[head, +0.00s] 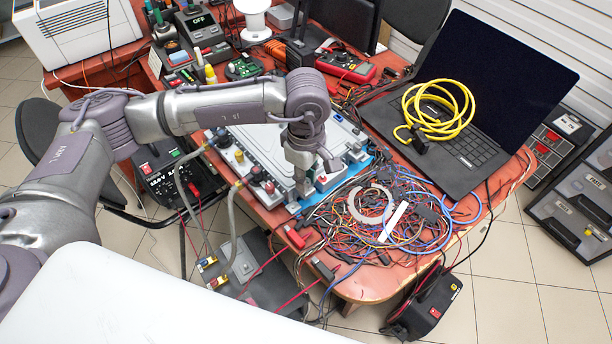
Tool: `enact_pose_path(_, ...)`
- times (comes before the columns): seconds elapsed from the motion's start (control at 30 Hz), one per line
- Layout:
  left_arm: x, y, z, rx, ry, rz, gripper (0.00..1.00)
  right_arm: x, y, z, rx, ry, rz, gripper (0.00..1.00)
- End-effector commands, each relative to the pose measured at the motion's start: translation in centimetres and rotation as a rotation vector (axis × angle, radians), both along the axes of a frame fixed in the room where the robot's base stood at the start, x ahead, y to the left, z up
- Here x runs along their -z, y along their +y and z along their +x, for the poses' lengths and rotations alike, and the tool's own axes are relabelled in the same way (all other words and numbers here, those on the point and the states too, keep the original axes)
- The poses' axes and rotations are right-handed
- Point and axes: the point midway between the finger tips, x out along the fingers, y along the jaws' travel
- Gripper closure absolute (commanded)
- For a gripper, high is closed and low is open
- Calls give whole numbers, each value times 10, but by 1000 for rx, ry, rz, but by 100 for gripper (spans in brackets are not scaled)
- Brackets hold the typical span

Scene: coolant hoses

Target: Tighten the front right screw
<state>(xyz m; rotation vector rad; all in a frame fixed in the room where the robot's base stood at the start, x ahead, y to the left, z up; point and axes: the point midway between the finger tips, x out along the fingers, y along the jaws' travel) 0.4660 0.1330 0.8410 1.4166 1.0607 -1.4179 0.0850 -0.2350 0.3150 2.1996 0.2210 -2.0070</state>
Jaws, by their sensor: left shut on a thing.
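A flat light-grey case (262,150) lies on a blue mat (318,197) on the red workbench. My left gripper (303,188) points down at the case's near right corner. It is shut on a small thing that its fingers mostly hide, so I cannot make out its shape. The front right screw cannot be told apart there. My right gripper is not in view.
A tangle of wires (345,225) with a white ring lies right of the case. A laptop (480,90) with a yellow cable coil (435,112) stands behind it. A red multimeter (346,66) and other bench tools crowd the back. Loose leads hang over the near edge.

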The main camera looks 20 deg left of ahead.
Motion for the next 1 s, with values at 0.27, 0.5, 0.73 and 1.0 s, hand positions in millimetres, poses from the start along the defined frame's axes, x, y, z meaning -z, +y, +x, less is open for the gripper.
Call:
enact_pose_path(0.27,-1,0,1,-1,-3,-2,54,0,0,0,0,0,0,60)
enact_pose_path(0.5,-1,0,0,-1,-1,0,54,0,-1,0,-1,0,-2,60)
enact_pose_path(0.73,-22,0,1,-2,-5,-1,54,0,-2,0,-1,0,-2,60)
enact_pose_path(1.0,-80,0,1,-1,-6,-2,54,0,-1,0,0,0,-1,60)
